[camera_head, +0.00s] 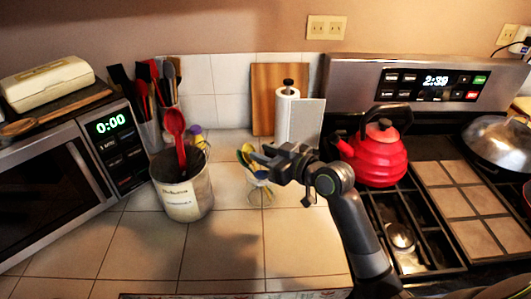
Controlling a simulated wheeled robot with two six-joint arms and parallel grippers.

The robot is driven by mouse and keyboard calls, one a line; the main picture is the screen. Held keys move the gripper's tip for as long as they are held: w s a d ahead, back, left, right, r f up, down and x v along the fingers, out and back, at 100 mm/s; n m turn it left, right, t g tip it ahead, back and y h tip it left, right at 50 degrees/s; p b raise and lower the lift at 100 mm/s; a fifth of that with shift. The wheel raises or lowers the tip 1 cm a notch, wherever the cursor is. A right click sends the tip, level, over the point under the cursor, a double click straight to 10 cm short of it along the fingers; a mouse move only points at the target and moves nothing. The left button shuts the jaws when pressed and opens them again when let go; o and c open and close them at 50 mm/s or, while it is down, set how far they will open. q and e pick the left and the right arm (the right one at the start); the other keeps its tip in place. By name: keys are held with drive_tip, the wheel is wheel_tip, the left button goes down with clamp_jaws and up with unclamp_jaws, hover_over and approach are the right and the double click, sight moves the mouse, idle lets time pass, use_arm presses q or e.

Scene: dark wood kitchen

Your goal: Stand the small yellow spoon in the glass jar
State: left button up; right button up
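A small clear glass jar (261,196) stands on the tiled counter, left of my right arm. Several small coloured spoons show at its mouth. A yellow spoon (244,158) leans to the left among them, with green and blue ones close by. My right gripper (256,160) reaches in from the right, with its fingers at the spoon heads above the jar. The fingers overlap the spoons in this view, so I cannot tell whether they hold one. The jar's upper right side is partly hidden by the gripper. My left gripper is out of view.
A white bucket (186,201) with a red spoon (175,128) stands left of the jar. A paper towel holder (286,117) and cutting board (264,97) stand behind. A red kettle (377,155) sits on the stove at right. A microwave (60,190) is at left. The front counter is clear.

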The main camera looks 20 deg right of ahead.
drive_tip(key=v, duration=1.7)
drive_tip(key=shift+s+b, duration=0.2)
drive_tip(key=shift+b, duration=0.1)
drive_tip(key=shift+d, duration=0.1)
idle(0.4)
drive_tip(key=shift+s+f, duration=0.1)
